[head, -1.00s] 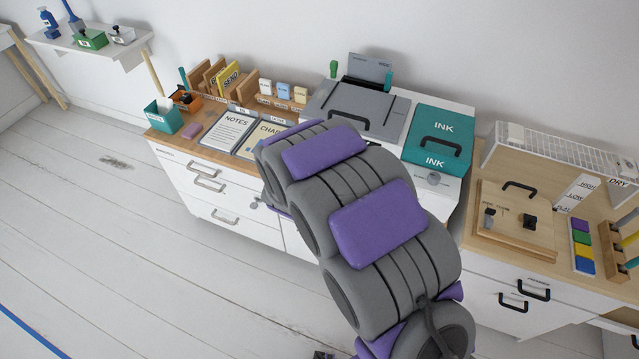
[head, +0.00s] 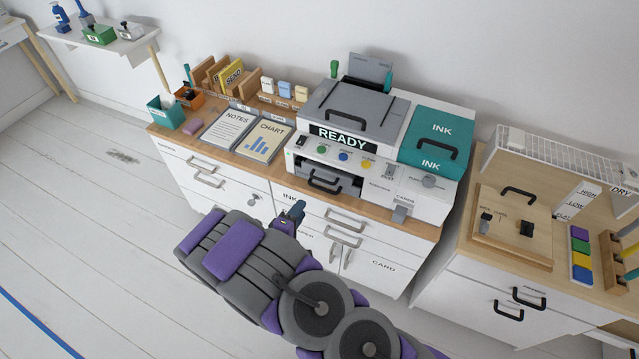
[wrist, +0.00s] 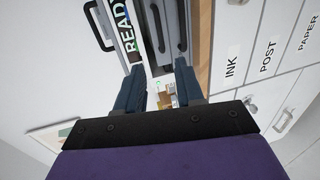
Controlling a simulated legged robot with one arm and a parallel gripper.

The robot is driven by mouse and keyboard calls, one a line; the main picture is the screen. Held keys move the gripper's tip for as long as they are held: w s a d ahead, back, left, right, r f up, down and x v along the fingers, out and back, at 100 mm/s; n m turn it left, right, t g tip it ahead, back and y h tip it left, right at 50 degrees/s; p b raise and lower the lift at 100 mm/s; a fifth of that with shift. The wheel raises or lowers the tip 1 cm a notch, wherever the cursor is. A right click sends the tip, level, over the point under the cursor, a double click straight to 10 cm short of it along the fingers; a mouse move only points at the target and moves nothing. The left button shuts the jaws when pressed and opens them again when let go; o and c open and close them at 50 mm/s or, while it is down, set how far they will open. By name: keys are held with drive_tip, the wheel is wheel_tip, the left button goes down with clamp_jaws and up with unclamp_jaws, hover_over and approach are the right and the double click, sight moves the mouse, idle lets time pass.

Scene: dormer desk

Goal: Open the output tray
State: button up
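The printer (head: 352,125) stands on the wooden worktop, with a READY panel on its front. Its output tray (head: 327,181) is low in the front, a dark recess with a black bar handle, and looks shut. In the wrist view the tray front (wrist: 160,25) shows turned on its side, just beyond my fingertips. My gripper (head: 297,210) is in front of and below the tray, slightly left of it, apart from the handle. In the wrist view my gripper's fingers (wrist: 160,78) are spread with nothing held between them.
A teal INK cover (head: 437,140) is at the printer's right. A notes board (head: 229,131) and a chart board (head: 263,140) lie to its left. White drawers with grey handles (head: 343,237) are below the worktop. A wooden board with a handle (head: 513,218) is on the right cabinet.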

drive_tip(key=b+x, duration=0.3)
drive_tip(key=x, duration=1.2)
drive_tip(key=shift+w, duration=0.35)
drive_tip(key=shift+d, duration=0.1)
drive_tip(key=shift+f, duration=0.1)
clamp_jaws()
drive_tip(key=shift+s, duration=0.1)
